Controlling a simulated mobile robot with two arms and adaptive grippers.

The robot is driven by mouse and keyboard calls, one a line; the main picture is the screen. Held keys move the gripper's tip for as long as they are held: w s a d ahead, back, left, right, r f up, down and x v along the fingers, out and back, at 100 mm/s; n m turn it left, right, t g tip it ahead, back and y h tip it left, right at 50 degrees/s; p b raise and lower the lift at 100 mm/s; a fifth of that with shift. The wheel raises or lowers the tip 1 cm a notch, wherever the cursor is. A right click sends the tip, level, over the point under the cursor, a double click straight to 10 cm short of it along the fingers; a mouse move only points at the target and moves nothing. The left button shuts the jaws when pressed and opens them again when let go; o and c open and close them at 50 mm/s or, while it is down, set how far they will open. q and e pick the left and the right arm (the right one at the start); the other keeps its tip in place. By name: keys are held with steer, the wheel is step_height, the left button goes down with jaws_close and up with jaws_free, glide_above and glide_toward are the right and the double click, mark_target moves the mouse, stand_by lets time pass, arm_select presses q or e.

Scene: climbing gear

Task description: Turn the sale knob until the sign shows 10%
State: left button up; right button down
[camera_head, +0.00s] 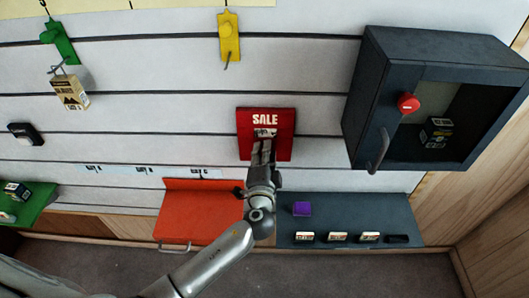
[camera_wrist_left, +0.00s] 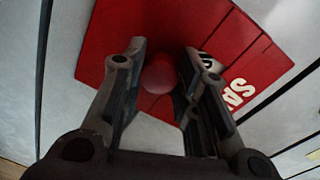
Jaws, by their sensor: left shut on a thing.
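The red SALE sign (camera_head: 285,121) is mounted on the slatted wall in the middle of the head view. Its number window is partly covered by my gripper in the head view, so I cannot read the percentage. My left gripper (camera_head: 263,148) reaches up to the sign's face. In the left wrist view the red sign (camera_wrist_left: 115,33) is close, with a round red knob (camera_wrist_left: 160,76) between the two fingers of my left gripper (camera_wrist_left: 160,85). The fingers are shut on the knob. My right gripper is not in view.
A dark cabinet (camera_head: 430,55) with a red knob and a handle hangs at the right. An orange shelf (camera_head: 195,205) and a dark shelf (camera_head: 350,215) with a purple block (camera_head: 302,208) and several small items are below. Yellow (camera_head: 229,35) and green (camera_head: 60,40) hooks are above.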

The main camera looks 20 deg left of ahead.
arm_select(q)
steer(key=m+p, duration=0.1)
steer(key=m, duration=0.4)
steer(key=shift+y, duration=0.3)
steer(key=shift+f, duration=0.1)
stand_by(0.3)
steer(key=o, duration=1.1)
steer(key=shift+c, duration=0.2)
steer(key=shift+s, duration=0.1)
steer(key=v, duration=1.2)
